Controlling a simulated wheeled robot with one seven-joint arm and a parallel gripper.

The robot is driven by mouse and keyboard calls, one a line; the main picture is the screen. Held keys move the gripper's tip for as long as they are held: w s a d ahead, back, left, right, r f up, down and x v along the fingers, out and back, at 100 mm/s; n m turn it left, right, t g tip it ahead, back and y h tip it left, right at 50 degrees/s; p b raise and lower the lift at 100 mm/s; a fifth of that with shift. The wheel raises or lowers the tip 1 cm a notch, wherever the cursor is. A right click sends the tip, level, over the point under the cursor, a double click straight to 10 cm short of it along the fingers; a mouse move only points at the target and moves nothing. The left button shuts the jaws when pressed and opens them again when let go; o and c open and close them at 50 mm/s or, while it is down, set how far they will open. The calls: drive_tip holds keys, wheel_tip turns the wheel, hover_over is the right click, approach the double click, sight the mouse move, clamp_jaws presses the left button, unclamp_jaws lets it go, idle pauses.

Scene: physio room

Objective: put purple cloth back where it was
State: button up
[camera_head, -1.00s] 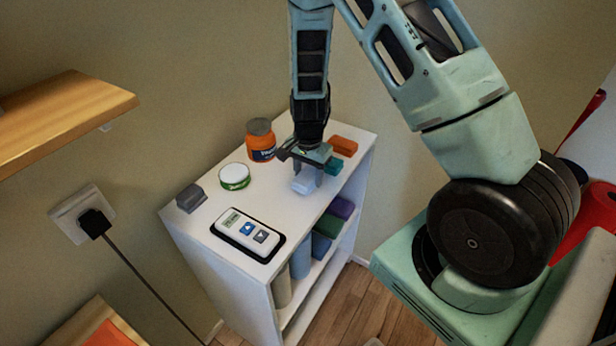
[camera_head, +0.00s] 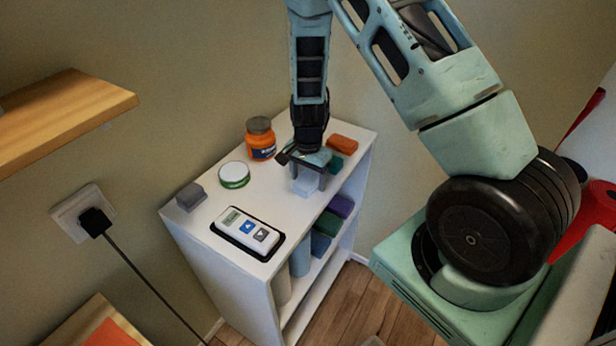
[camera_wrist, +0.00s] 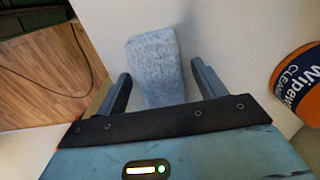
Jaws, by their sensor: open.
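A purple cloth (camera_head: 341,206) lies folded on the shelf level below the top of the white shelf unit (camera_head: 203,224), at its right end. My gripper (camera_head: 308,181) is above the unit's top, pointing down, with its jaws open. A pale blue-grey block-shaped item (camera_head: 304,187) is between or just below the fingers. In the wrist view, this item (camera_wrist: 156,68) lies between my open fingers (camera_wrist: 163,88), with a gap on each side. The purple cloth is not visible in the wrist view.
On the top stand an orange tub (camera_head: 260,140), a white-green tin (camera_head: 234,175), a grey block (camera_head: 190,196), a remote-like device (camera_head: 247,230), an orange cloth (camera_head: 342,144) and a teal cloth (camera_head: 336,163). Green (camera_head: 327,224) and blue (camera_head: 320,243) cloths lie beside the purple one.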

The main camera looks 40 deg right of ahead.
sight(308, 178)
wheel_tip(308, 178, up, 11)
drive_tip(key=s+a+r+n+y, duration=0.1)
drive_tip(key=s+a+r+n, duration=0.35)
drive_tip(key=a, duration=0.45)
drive_tip(key=s+a+r+n+y, duration=0.1)
drive_tip(key=s+a+r+n, duration=0.35)
drive_tip(key=a, duration=0.45)
drive_tip(key=s+a+r+n, duration=0.2)
drive_tip(key=s+a+n, duration=0.1)
drive_tip(key=s+n, duration=0.3)
drive_tip(key=s+a+r+n+h, duration=0.1)
drive_tip(key=s+a+n, duration=0.2)
drive_tip(key=s+n, duration=0.3)
drive_tip(key=s+b, duration=0.1)
drive_tip(key=s, duration=0.2)
drive_tip(key=shift+s+a+r+n, duration=0.2)
drive_tip(key=shift+a+r+n, duration=0.15)
drive_tip(key=shift+r+n, duration=0.05)
